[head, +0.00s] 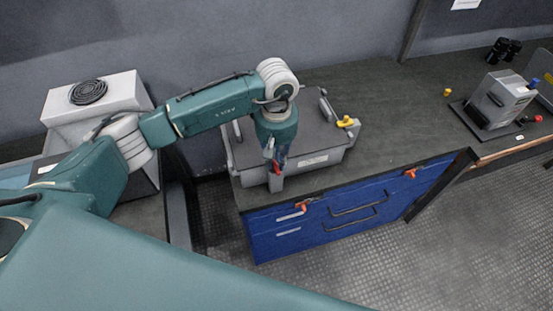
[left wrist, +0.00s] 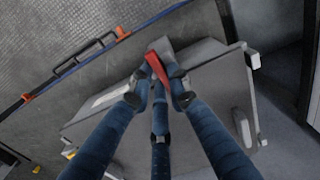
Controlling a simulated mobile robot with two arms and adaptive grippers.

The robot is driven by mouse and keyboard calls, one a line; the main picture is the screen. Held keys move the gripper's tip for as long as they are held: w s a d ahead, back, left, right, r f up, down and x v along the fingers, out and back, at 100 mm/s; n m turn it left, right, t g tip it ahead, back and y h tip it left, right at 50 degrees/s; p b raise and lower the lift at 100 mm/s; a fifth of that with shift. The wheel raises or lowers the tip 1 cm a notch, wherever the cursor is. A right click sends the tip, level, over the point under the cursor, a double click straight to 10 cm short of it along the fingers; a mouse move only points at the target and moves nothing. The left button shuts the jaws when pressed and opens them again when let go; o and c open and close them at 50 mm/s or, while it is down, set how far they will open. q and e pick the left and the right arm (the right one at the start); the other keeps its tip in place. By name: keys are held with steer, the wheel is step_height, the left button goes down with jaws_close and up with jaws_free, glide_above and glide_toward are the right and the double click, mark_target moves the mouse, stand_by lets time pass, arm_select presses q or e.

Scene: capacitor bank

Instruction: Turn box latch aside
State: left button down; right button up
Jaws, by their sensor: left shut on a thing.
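The grey box (head: 329,155) stands on the dark counter with its lid down. A red latch handle (head: 277,168) sits at its front edge, on a grey upright bracket. The red latch also shows in the left wrist view (left wrist: 155,62), slanting between my fingertips. My left gripper (head: 272,152) points down at the front of the box. In the left wrist view its fingers (left wrist: 158,82) close around the near end of the red latch. The fingers hide part of the latch and bracket. My right gripper is out of view.
A yellow latch (head: 347,122) is on the box's right side. Blue drawers (head: 340,212) with orange latches (head: 410,173) are below the counter edge. A grey device (head: 500,98) stands far right. The counter between is mostly clear. A white unit (head: 95,100) stands at left.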

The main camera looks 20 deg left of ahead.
arm_select(q)
steer(key=n+b, duration=0.4)
steer(key=shift+w+a+f+n+b, duration=0.1)
steer(key=shift+w+f+n+b, duration=0.1)
steer(key=shift+n+b, duration=0.2)
steer(key=n+b, duration=0.2)
steer(key=n, duration=0.1)
steer(key=shift+a+n+b, duration=0.1)
steer(key=shift+n+b, duration=0.2)
steer(key=shift+b, duration=0.1)
steer(key=n+b, duration=0.3)
steer(key=n, duration=0.1)
steer(key=shift+a+r, duration=0.1)
steer(key=shift+s+r+n+b, duration=0.15)
steer(key=shift+n+b, duration=0.8)
steer(key=shift+n, duration=1.25)
steer(key=c, duration=1.6)
jaws_free()
steer(key=shift+c, duration=0.2)
